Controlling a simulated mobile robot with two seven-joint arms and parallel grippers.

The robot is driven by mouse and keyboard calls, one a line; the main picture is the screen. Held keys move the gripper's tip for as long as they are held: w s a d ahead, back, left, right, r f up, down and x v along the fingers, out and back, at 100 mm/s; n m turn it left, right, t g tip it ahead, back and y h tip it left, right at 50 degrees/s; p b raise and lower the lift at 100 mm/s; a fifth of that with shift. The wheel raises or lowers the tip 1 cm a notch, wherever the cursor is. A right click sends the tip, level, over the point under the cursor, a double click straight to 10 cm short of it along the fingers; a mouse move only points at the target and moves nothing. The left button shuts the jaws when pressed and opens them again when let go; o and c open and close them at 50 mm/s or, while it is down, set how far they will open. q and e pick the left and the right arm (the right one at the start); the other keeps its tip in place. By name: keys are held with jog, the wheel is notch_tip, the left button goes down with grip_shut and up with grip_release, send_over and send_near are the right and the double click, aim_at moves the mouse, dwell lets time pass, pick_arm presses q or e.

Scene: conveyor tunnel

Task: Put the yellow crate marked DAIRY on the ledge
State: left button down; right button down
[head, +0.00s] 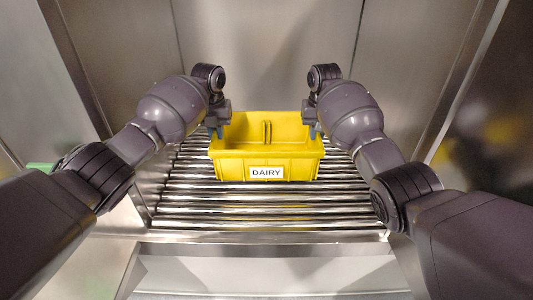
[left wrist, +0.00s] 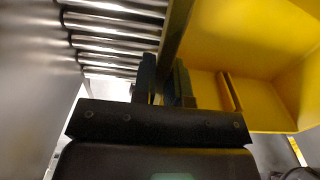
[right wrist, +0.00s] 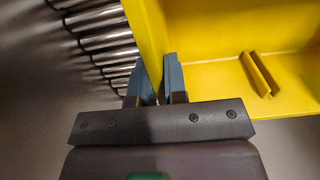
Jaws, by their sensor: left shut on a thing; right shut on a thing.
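The yellow crate (head: 266,150) with a white DAIRY label (head: 266,173) is upright over the metal rollers, inside the tunnel. I cannot tell whether it touches the rollers or hangs just above them. My left gripper (head: 219,131) is shut on the crate's left wall; that wall also shows between the fingers in the left wrist view (left wrist: 165,80). My right gripper (head: 313,131) is shut on the crate's right wall, and the right wrist view shows that wall between its fingers (right wrist: 158,85). The crate's inside looks empty apart from a small upright divider (head: 266,131). I cannot tell which surface is the ledge.
The roller bed (head: 180,208) shows bare rollers on both sides and in front of the crate. Metal tunnel walls (head: 85,60) stand close on the left and right. A metal front edge (head: 265,237) runs before the rollers, with a lower pale metal surface (head: 270,272) nearer me.

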pick_arm(q)
jog(key=shift+r+p, duration=0.3)
jog(key=shift+r, duration=0.1)
pick_arm(e)
jog(key=shift+r, duration=0.4)
pick_arm(q)
jog(key=shift+f, duration=0.2)
pick_arm(e)
jog(key=shift+f, duration=0.2)
